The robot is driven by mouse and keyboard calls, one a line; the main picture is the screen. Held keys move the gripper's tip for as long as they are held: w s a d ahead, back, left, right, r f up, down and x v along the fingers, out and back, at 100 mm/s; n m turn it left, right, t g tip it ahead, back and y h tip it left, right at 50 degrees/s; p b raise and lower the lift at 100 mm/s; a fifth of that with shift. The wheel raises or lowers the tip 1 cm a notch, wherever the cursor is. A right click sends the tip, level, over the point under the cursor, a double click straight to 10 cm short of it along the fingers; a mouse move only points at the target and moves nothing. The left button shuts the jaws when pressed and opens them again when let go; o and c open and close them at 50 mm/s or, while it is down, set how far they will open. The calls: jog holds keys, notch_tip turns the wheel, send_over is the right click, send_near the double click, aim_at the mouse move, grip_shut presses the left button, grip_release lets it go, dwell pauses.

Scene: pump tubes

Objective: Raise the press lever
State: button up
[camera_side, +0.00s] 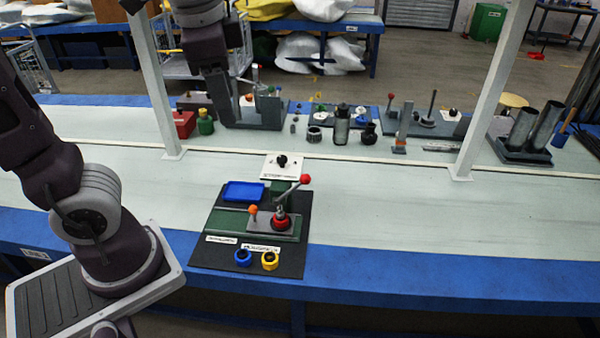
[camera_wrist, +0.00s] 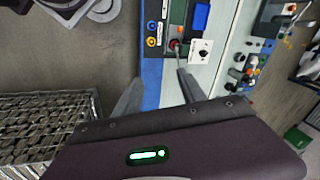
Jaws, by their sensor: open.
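The press lever (camera_side: 292,192) is a thin grey rod with a red ball at its top end. It leans up to the right from the press (camera_side: 262,231), above a red round part (camera_side: 281,223). The press stands on a black mat (camera_side: 218,260). In the wrist view the red part (camera_wrist: 173,44) shows small beyond the fingers. My gripper (camera_wrist: 157,86) is open and empty, with its fingers apart. It is clear of the lever.
A blue tray (camera_side: 243,192), a white panel with a black knob (camera_side: 282,166), and blue (camera_side: 243,257) and yellow (camera_side: 269,260) rings surround the press. White frame posts (camera_side: 490,90) stand on the bench. Fixtures line the back. The bench right of the mat is clear.

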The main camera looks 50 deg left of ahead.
jog(key=w+a+f+m+g+y, duration=0.25)
jog(key=w+a+m+y, duration=0.2)
jog(key=w, duration=0.25)
notch_tip(320, 180, up, 3)
jog(key=m+t+y, duration=0.1)
jog(key=m+y, duration=1)
send_over(305, 177)
jog(key=d, duration=0.4)
jog(key=shift+t+y, duration=0.25)
jog(key=f, duration=3.1)
jog(key=shift+w+a, duration=0.15)
jog(key=shift+w, duration=0.1)
jog(key=a, duration=0.6)
jog(key=shift+w+a+f, duration=0.1)
jog(key=shift+a+f, duration=0.05)
jog(key=shift+f, duration=0.2)
jog(key=shift+a, duration=0.4)
grip_shut()
jog(key=shift+w, duration=0.1)
